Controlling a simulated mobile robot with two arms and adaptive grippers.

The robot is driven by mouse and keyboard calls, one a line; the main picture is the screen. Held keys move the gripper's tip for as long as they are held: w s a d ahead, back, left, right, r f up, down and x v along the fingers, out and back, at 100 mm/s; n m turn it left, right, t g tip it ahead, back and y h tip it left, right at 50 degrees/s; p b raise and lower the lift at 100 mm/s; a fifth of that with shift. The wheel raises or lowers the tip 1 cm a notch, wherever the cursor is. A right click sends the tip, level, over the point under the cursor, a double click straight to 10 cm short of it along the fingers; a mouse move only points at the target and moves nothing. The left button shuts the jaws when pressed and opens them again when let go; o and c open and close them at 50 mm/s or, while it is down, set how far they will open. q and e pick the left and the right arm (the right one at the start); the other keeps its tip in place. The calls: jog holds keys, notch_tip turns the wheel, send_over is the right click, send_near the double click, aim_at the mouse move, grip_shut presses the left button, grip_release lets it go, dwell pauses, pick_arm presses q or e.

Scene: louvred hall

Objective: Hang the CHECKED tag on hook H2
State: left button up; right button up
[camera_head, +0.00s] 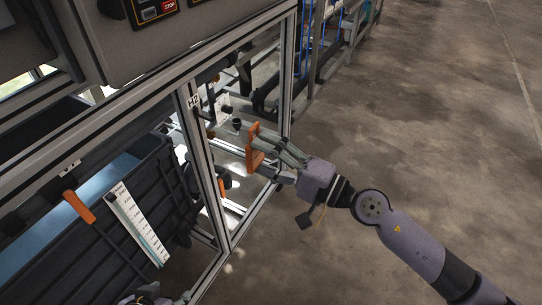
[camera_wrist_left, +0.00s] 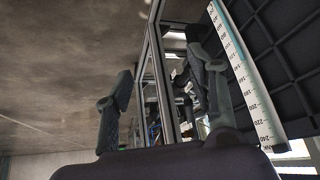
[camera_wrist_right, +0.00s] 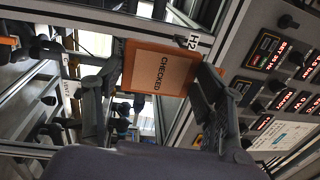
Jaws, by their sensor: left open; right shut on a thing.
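The CHECKED tag (camera_wrist_right: 158,72) is an orange-framed plate with a tan face, its lettering turned sideways in the right wrist view. My right gripper (camera_wrist_right: 150,95) is shut on it; in the head view the tag (camera_head: 252,152) stands out edge-on from the gripper (camera_head: 268,158), near the frame opening. The H2 label (camera_wrist_right: 187,41) is on the frame post just beyond the tag's upper right corner; it also shows in the head view (camera_head: 193,101). I cannot tell which peg is hook H2, nor whether the tag touches it. My left gripper (camera_wrist_left: 160,100) is open and empty.
A metal-framed cabinet fills the left side, its post (camera_head: 205,150) beside the tag. A white scale (camera_head: 138,228) and an orange handle (camera_head: 79,206) are at the lower left. A control panel (camera_wrist_right: 275,90) stands right of my right gripper. Open floor lies right.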

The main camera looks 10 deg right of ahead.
aim_at(258, 156)
jog(key=shift+w+a+r, duration=0.1)
jog(key=shift+w+a, duration=0.1)
jog(key=shift+a, duration=0.15)
jog(key=p+x, duration=0.1)
jog(key=x, duration=0.2)
jog(key=shift+w+a+f+p, duration=0.2)
jog(key=shift+w+a+p, duration=0.1)
jog(key=shift+a+p, duration=0.05)
pick_arm(q)
jog(key=s+g, duration=0.1)
jog(key=s+a+g, duration=0.1)
jog(key=s, duration=0.3)
jog(key=shift+s+a+g+y+p, duration=0.2)
jog(key=shift+a+g+y+p, duration=0.1)
jog(key=shift+g, duration=0.1)
pick_arm(e)
jog(key=shift+x, duration=0.9)
jog(key=shift+a+f, duration=0.1)
pick_arm(q)
jog(key=shift+f, duration=0.15)
pick_arm(e)
jog(key=shift+f+x, duration=0.15)
jog(key=shift+x, duration=1.2)
jog(key=shift+f+x, duration=0.15)
jog(key=shift+x, duration=1.2)
